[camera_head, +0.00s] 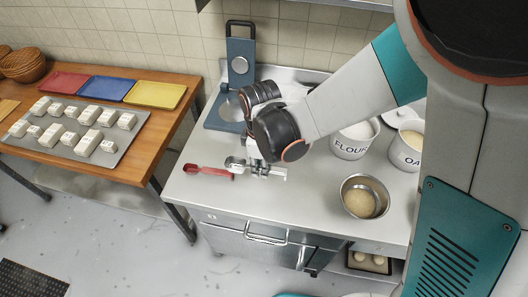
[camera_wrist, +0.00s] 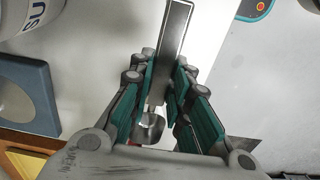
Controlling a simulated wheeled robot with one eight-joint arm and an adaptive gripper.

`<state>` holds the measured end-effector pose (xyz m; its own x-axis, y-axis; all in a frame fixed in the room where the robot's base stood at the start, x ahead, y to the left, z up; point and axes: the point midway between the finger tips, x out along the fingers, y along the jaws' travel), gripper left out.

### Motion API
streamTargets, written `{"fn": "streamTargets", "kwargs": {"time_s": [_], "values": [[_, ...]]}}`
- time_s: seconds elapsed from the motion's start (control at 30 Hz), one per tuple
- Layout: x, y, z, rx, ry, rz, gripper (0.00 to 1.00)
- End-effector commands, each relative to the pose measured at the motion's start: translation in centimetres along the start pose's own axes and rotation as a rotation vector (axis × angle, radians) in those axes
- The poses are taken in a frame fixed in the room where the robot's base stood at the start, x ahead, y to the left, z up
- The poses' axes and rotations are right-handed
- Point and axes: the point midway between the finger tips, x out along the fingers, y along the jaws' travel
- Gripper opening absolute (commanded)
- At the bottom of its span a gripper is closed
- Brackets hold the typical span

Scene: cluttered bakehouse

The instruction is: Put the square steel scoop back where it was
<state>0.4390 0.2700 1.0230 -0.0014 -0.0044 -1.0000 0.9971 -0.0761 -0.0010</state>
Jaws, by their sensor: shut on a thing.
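The steel scoop (camera_head: 235,163) is in my gripper (camera_head: 262,168), over the left part of the steel counter (camera_head: 315,205). In the wrist view, its long flat handle (camera_wrist: 176,35) runs between the two fingers of my gripper (camera_wrist: 166,72), which are closed on it. Its shiny bowl end (camera_wrist: 150,128) points toward the bottom of that picture, partly hidden by the gripper. I cannot tell whether the scoop touches the counter, nor make out its bowl shape clearly.
A red utensil (camera_head: 207,170) lies left of the scoop. Behind stands an open blue press (camera_head: 240,62). The counter's front left is clear. A wooden table (camera_head: 142,152) holds trays.

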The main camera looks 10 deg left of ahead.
Motion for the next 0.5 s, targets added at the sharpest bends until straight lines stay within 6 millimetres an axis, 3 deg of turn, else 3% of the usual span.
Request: {"fn": "streamTargets", "kwargs": {"time_s": [0.17, 0.4, 0.5], "values": [[1.2, 0.1, 0.0, 0.001, 0.000, 0.000, 0.00], [4.5, 0.1, 0.0, 0.002, 0.000, 0.000, 0.00], [4.5, 0.1, 0.0, 0.002, 0.000, 0.000, 0.00]]}}
